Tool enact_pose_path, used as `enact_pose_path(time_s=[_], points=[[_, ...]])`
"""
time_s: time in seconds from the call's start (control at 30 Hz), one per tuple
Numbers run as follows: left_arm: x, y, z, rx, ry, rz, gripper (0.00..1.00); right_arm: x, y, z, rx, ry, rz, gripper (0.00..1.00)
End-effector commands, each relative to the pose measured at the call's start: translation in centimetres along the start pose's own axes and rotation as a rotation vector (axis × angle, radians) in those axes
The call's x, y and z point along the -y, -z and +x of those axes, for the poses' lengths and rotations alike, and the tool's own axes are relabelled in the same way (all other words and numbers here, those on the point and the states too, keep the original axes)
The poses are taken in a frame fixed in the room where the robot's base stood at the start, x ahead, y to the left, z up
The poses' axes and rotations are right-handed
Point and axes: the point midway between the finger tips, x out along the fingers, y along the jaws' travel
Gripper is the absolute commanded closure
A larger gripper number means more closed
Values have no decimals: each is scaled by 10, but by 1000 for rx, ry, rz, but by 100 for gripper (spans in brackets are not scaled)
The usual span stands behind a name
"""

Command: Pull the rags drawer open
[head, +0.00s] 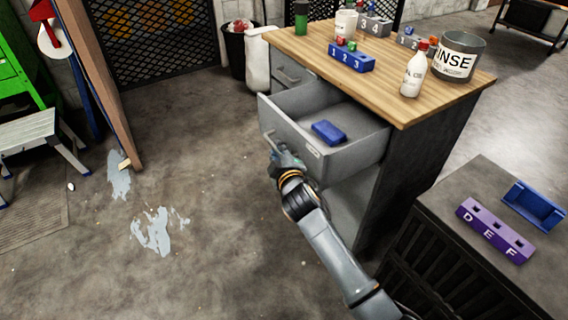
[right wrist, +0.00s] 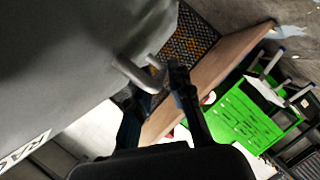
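The rags drawer (head: 335,160) is a grey drawer in the wooden-topped workbench and stands well out. A blue block-like item (head: 328,132) lies inside it. In the right wrist view its grey front (right wrist: 70,65) fills the left, with a partly cut-off label starting "RA" (right wrist: 22,150). Its bar handle (head: 269,137) also shows in the right wrist view (right wrist: 135,75). My right gripper (head: 280,155) is at the handle, its dark finger (right wrist: 182,85) close beside the bar. Whether the fingers are closed around it is unclear. My left gripper is out of view.
The bench top (head: 400,98) holds a white bottle (head: 412,76), a rinse bucket (head: 459,58) and a blue numbered block (head: 351,60). A dark cabinet (head: 470,245) with a purple holder (head: 494,231) stands at right.

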Motion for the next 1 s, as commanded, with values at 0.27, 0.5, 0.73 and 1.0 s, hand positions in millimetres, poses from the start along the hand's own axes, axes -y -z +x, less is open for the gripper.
enact_pose_path(time_s=[0.27, 0.5, 0.73, 1.0], points=[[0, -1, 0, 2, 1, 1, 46, 1, -1, -54, -1, 2, 1, 79], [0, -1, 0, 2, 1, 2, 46, 1, -1, -93, 1, 2, 0, 79], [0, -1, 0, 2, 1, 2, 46, 1, -1, -106, 1, 2, 0, 79], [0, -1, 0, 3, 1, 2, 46, 1, -1, -106, 1, 2, 0, 79]])
